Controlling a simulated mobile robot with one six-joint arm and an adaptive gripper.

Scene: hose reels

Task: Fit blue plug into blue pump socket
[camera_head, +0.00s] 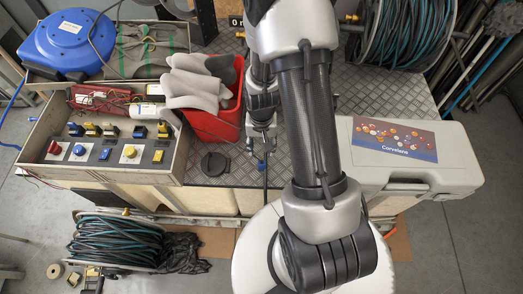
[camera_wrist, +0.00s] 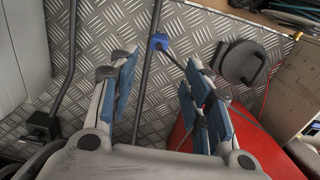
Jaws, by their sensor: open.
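A small blue fitting (camera_wrist: 157,42), which looks like the blue plug, lies on or just above the tread-plate deck in the wrist view. Dark cables or rods run from it. In the head view a small blue piece (camera_head: 261,165) shows just below my gripper (camera_head: 262,143). My gripper (camera_wrist: 155,75) is open and empty, with blue-padded fingers either side of the fitting, which appears beyond the fingertips and apart from them. I cannot make out a blue pump socket for certain; my arm hides part of the deck.
A red bin (camera_head: 208,124) with grey gloves stands close left of my gripper. A black round lid (camera_head: 214,164) lies nearby. A control box (camera_head: 125,172), a blue reel (camera_head: 66,41) and a white Corvelena case (camera_head: 405,160) flank the deck. Hose reels (camera_head: 115,240) stand around.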

